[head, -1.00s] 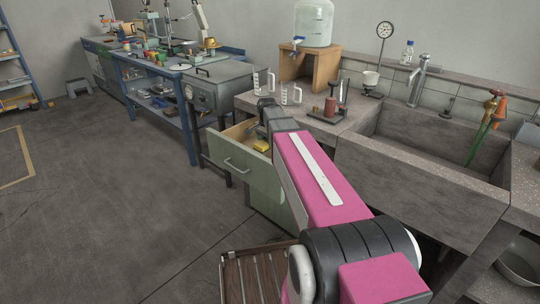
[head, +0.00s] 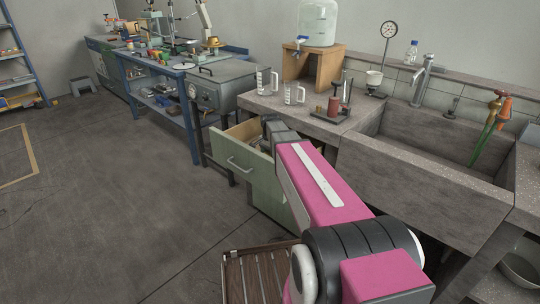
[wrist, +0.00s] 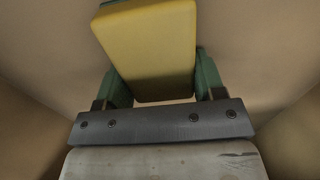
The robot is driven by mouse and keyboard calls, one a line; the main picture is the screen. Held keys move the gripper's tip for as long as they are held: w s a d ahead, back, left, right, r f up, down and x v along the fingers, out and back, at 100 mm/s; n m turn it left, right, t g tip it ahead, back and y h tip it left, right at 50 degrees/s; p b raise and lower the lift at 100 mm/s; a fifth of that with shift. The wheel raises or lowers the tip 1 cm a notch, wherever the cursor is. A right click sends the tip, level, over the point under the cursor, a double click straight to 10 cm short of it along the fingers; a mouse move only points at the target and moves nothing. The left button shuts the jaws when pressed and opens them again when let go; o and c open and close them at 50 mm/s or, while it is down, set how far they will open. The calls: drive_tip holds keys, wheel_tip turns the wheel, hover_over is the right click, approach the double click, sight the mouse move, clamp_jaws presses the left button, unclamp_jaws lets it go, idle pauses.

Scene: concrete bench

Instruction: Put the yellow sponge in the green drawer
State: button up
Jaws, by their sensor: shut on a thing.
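The green drawer (head: 243,167) is pulled open below the bench in the head view, with a pale wooden inside. My gripper (wrist: 163,82) reaches down into it. In the wrist view its two green fingers are shut on the sides of the yellow sponge (wrist: 150,45). Tan drawer surfaces surround the sponge there. I cannot tell whether the sponge touches the drawer floor. In the head view my own arm and the drawer front hide the sponge and fingertips.
A concrete sink (head: 425,150) is to the right. A slatted wooden thing (head: 258,275) is on the floor in front. The floor to the left is clear.

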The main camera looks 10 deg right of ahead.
drive_tip(key=o, duration=1)
drive_tip(key=shift+c, duration=0.2)
drive_tip(key=shift+r, duration=0.1)
wheel_tip(320, 180, up, 12)
